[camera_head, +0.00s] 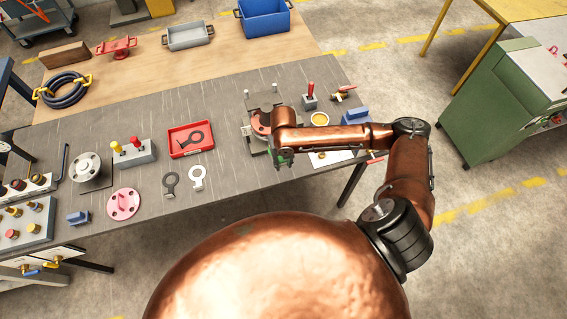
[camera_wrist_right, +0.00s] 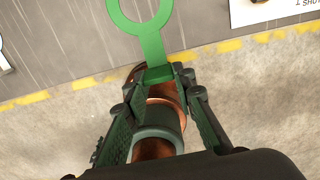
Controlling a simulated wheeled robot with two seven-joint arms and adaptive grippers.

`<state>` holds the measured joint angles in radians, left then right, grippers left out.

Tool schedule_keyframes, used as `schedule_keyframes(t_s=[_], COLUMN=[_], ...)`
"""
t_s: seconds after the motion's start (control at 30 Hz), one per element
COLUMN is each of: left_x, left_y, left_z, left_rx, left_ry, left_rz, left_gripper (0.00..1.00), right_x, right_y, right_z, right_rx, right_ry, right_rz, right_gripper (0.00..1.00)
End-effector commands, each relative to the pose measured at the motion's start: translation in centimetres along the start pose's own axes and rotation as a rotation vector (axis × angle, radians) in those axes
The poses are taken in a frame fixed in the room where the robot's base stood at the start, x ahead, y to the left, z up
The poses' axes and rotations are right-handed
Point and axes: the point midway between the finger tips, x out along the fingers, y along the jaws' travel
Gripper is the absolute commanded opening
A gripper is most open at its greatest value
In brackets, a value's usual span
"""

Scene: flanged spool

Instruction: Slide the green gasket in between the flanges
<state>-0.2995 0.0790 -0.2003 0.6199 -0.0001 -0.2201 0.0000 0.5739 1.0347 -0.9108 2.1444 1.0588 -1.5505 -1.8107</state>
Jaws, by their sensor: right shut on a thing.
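The green gasket (camera_wrist_right: 151,42), a flat ring with a tab, is in the grip of my right gripper (camera_wrist_right: 160,78) in the right wrist view. The fingers are shut on the tab. The ring points away from the gripper and its far edge is cut off by the frame. In the head view my right gripper (camera_head: 282,158) hangs near the table's front edge, in front of an orange-brown flanged spool on a stand (camera_head: 259,122). My arm hides part of the spool, so the gap between its flanges is not clear. My left gripper is not in view.
A dark gasket (camera_head: 170,184) and a white one (camera_head: 197,178) lie left of the gripper. A red tray (camera_head: 178,152) holds another dark one. A lever box (camera_head: 309,101), a yellow ring (camera_head: 319,119) and a blue block (camera_head: 355,116) stand to the right.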

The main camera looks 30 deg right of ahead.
Motion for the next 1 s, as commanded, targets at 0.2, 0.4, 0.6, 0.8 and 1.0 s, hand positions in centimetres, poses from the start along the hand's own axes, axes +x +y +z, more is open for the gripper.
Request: schedule_keyframes(t_s=[0.2, 0.4, 0.6, 0.8, 1.0], left_x=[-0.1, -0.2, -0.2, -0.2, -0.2], left_y=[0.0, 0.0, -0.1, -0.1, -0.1], left_z=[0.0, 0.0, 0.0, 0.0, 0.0], left_rx=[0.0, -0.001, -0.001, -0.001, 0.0], left_ry=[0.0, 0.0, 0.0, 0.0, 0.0], left_rz=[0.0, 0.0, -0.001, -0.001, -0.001], left_gripper=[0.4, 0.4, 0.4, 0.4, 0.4], right_x=[0.0, 0.0, 0.0, 0.0, 0.0], right_y=[0.0, 0.1, 0.1, 0.0, 0.1], right_z=[1.3, 2.4, 3.6, 4.7, 5.8], right_rx=[0.0, 0.001, 0.0, 0.0, 0.0], right_ry=[-0.001, 0.0, -0.001, -0.001, 0.0], right_rz=[0.0, 0.001, 0.001, 0.0, 0.001], right_gripper=[0.08, 0.08, 0.08, 0.08, 0.08])
